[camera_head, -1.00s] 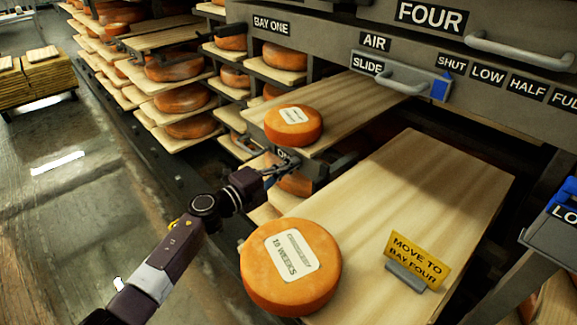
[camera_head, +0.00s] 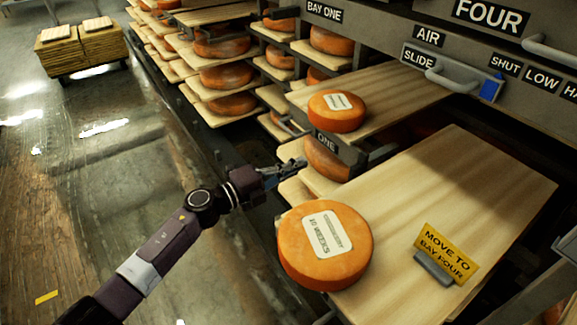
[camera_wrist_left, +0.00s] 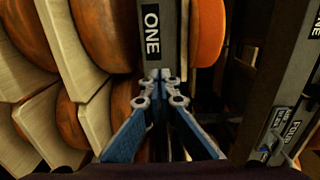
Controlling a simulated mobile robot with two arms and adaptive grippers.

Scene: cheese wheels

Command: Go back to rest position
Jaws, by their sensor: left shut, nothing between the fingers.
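My left gripper (camera_head: 284,172) reaches in from the left in the head view, near the rack front, below the pulled-out upper board. It is shut and empty. In the left wrist view its blue fingers (camera_wrist_left: 157,78) meet just below the label "ONE" (camera_wrist_left: 152,22). An orange cheese wheel (camera_head: 325,246) with a white label lies on the near end of the lower board (camera_head: 470,190), apart from the gripper. A smaller-looking wheel (camera_head: 337,111) lies on the upper board (camera_head: 390,95). My right gripper is not in view.
The rack (camera_head: 215,75) holds several wheels on boards at the back left. A yellow sign (camera_head: 447,251) reading "MOVE TO BAY FOUR" stands on the lower board. A slide handle (camera_head: 450,82) is on the panel. The floor (camera_head: 100,190) at left is open, with a stack of boards (camera_head: 82,47) beyond.

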